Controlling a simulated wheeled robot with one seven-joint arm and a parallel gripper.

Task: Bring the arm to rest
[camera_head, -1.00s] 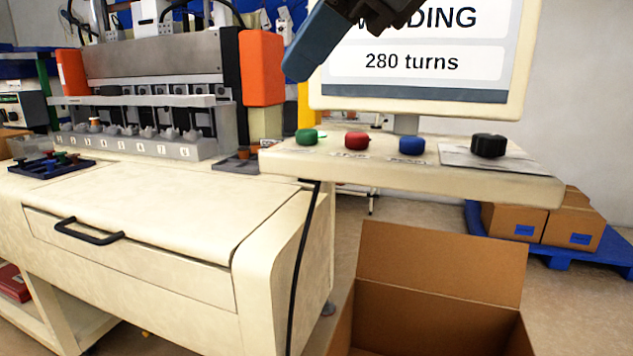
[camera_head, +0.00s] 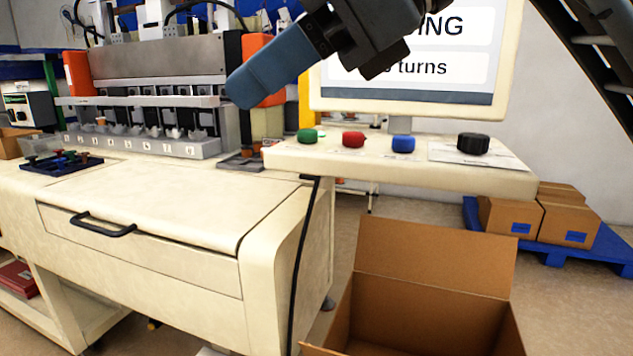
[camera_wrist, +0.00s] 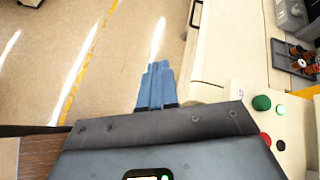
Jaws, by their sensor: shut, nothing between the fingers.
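My gripper (camera_head: 240,88) has blue fingers and is in the upper middle of the head view, in front of the winding machine and left of the screen (camera_head: 345,95). The fingers are together and hold nothing. In the wrist view the closed gripper (camera_wrist: 155,68) points out over the floor, beside the cream machine's edge. My dark arm reaches in from the top and covers part of the screen's text.
A control shelf (camera_head: 400,172) carries green, red, blue and black knobs. An open cardboard box (camera_head: 440,255) stands below it. The winding machine (camera_head: 160,60) and a tray of small parts (camera_head: 60,162) are at left. Boxes on a blue pallet (camera_head: 552,245) stand at right.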

